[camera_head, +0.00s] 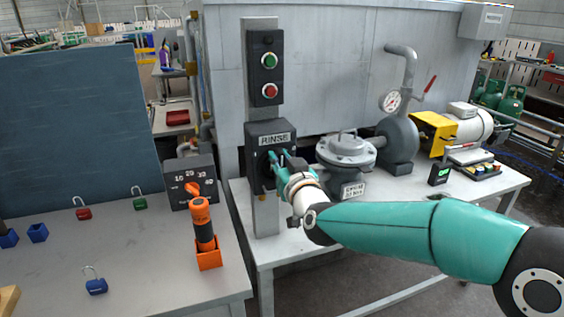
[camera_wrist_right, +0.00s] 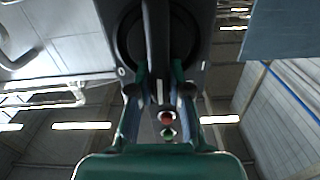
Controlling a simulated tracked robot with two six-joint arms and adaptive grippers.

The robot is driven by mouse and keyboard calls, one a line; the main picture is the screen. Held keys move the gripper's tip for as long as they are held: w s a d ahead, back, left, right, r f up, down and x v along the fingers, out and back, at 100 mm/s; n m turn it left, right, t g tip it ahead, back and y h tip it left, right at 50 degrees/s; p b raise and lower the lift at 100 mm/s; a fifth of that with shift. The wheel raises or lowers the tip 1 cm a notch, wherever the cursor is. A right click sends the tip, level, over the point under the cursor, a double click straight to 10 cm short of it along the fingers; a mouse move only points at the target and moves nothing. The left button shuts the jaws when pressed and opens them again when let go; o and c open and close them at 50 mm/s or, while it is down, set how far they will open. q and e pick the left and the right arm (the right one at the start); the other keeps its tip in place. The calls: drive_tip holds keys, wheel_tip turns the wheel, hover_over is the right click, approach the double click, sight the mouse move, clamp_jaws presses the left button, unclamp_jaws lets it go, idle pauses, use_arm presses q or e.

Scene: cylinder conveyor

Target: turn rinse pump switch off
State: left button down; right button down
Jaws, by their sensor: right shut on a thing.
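The rinse pump switch box is a dark box labelled RINSE (camera_head: 276,139) on a grey post, in the middle of the head view. My right gripper (camera_head: 277,160) is at the front of this box and hides most of the switch handle. In the right wrist view the black switch handle (camera_wrist_right: 156,40) stands in front of a round dark dial, between the two fingers of my right gripper (camera_wrist_right: 159,75). The right gripper is shut on the handle. The handle's exact setting is hard to read. My left gripper is not in view.
A box with a green and a red button (camera_head: 270,75) sits above the switch. A grey pump with a valve (camera_head: 346,150) stands to the right. On the left table are padlocks (camera_head: 95,282) and an orange-black torch-like tool (camera_head: 202,225) in an orange holder (camera_head: 209,259).

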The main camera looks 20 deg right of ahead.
drive_tip(key=shift+d+f+m+b, duration=0.2)
drive_tip(key=shift+m+b, duration=0.3)
drive_tip(key=shift+b, duration=0.25)
drive_tip(key=m+b, duration=0.2)
drive_tip(key=d+m+b, duration=0.1)
drive_tip(key=m+b, duration=0.1)
drive_tip(key=b, duration=0.1)
drive_tip(key=m+b, duration=0.2)
drive_tip(key=m, duration=0.1)
drive_tip(key=shift+d+f, duration=0.2)
drive_tip(key=shift+f, duration=0.2)
drive_tip(key=m+b, duration=0.2)
drive_tip(key=m, duration=0.1)
drive_tip(key=f+m+b, duration=0.1)
drive_tip(key=b, duration=0.1)
drive_tip(key=shift+d+m, duration=0.3)
drive_tip(key=shift+d, duration=0.05)
drive_tip(key=m+b, duration=0.2)
drive_tip(key=m, duration=0.1)
drive_tip(key=shift+d+f, duration=0.1)
drive_tip(key=shift+f, duration=0.15)
drive_tip(key=shift+f+m+b, duration=0.2)
drive_tip(key=shift+m+b, duration=0.15)
drive_tip(key=shift+m, duration=0.55)
drive_tip(key=shift+f, duration=0.1)
drive_tip(key=c, duration=1.1)
unclamp_jaws()
drive_tip(key=shift+r, duration=0.2)
